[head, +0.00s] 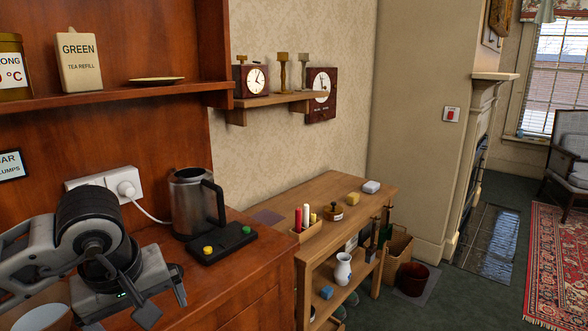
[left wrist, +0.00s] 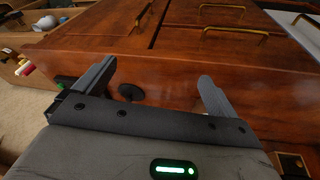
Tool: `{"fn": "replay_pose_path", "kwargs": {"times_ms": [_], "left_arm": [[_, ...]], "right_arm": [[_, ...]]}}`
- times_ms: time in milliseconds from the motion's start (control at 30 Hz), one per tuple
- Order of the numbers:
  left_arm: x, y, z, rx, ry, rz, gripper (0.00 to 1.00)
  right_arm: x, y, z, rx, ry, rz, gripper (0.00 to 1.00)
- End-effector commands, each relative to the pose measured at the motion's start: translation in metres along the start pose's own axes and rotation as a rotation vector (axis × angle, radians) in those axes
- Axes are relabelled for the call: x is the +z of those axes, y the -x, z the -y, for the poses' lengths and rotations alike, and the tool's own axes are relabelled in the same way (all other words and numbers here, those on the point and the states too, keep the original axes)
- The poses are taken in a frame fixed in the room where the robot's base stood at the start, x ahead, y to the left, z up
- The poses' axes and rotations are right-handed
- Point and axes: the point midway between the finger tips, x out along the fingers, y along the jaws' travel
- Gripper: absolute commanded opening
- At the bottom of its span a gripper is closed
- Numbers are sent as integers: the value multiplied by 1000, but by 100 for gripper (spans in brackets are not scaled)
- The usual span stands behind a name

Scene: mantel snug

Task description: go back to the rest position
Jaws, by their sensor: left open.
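My left gripper (head: 163,301) comes in from the left in the head view, over the front part of the reddish wooden counter (head: 232,285). It is to the left of and nearer than the kettle (head: 196,203). In the left wrist view its two fingers (left wrist: 152,85) stand wide apart with nothing between them. Red-brown wood with brass handles lies beyond the fingers there. My right gripper is in neither view.
The steel kettle stands by a black base with a yellow and a green button (head: 222,244). A white bowl (head: 42,318) is at the lower left, close to my left arm. A wooden side table (head: 335,200) holds candles and small items.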

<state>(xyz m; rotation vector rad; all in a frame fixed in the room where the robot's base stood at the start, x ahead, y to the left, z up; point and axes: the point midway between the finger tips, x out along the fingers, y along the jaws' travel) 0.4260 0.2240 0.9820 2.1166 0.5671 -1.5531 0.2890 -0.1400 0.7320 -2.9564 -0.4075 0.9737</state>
Motion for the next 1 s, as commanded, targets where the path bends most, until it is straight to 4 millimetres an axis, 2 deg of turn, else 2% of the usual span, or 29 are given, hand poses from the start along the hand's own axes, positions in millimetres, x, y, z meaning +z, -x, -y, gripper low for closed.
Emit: {"fn": "replay_pose_path", "kwargs": {"times_ms": [200,267,333,433,500,533,600,667,700,767,800,867,900,1000], "left_arm": [[65,-19,-33,145,73,278,96],[86,-20,-43,189,109,378,96],[117,-19,-57,245,172,528,96],[169,-5,-80,324,327,836,96],[205,22,-101,369,525,1161,96],[215,36,-110,375,630,1313,96],[220,66,-126,352,900,1663,96],[207,82,-136,292,1155,1955,96],[192,86,-139,228,1336,2145,96],[165,78,-138,95,1625,2418,96],[146,62,-134,15,-1796,-2545,96],[124,26,-120,172,-1650,-2173,96],[115,-1,-107,249,-1549,-1952,96],[116,-68,-71,373,-1310,-1493,96]], "right_arm": [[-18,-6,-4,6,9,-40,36],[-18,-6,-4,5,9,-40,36],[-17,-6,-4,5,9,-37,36],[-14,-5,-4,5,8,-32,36],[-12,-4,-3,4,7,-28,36],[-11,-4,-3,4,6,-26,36],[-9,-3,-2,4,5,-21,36],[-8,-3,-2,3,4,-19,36],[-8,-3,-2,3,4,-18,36],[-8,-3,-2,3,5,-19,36],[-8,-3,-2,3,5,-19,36],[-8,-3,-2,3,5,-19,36],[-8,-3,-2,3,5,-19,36],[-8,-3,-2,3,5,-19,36]]}}
